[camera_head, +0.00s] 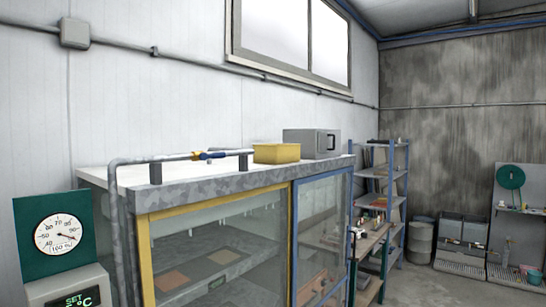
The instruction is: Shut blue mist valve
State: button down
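A small valve with a blue lever (212,155) sits on the thin grey pipe (160,159) that runs along the top of the glass-fronted cabinet (270,177). Its lever appears to lie roughly along the pipe, but it is too small to be sure of its exact angle. A brass-coloured part shows beside the lever. My gripper is not in view, and nothing is seen touching the valve.
A yellow box (277,153) and a grey box (312,143) stand on the cabinet top, right of the valve. A round dial (60,235) on a green panel is at lower left. Blue shelving (385,185) and a barrel (420,242) stand farther back. Some floor at right is clear.

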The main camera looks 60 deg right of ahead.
aim_at(203, 156)
jog(key=z, duration=1.25)
jog(key=i+j+z, duration=0.2)
